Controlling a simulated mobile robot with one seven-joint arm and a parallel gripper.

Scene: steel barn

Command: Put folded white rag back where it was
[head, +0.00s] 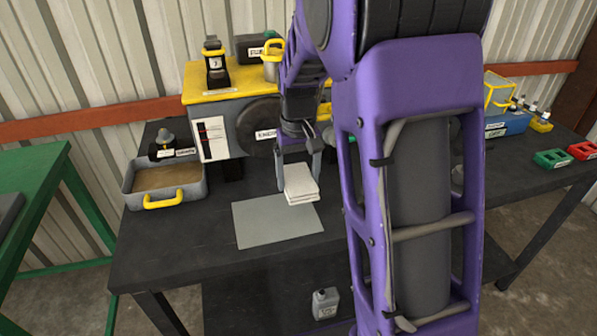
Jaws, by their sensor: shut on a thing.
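The folded white rag (301,184) is a thick, layered white square in the head view. My gripper (297,170) points down and is shut on the rag. The rag appears to be above the back right part of a flat grey mat (262,226) on the dark workbench. I cannot tell from this one view whether the rag touches the mat. My purple arm hides much of the bench to the right of the rag.
A grey machine with a yellow top (230,96) stands behind the rag. A grey tray with a yellow handle (135,190) is at left. Red and green blocks (551,158) lie far right. A small grey bottle (325,303) stands on the lower shelf. The bench's front left is clear.

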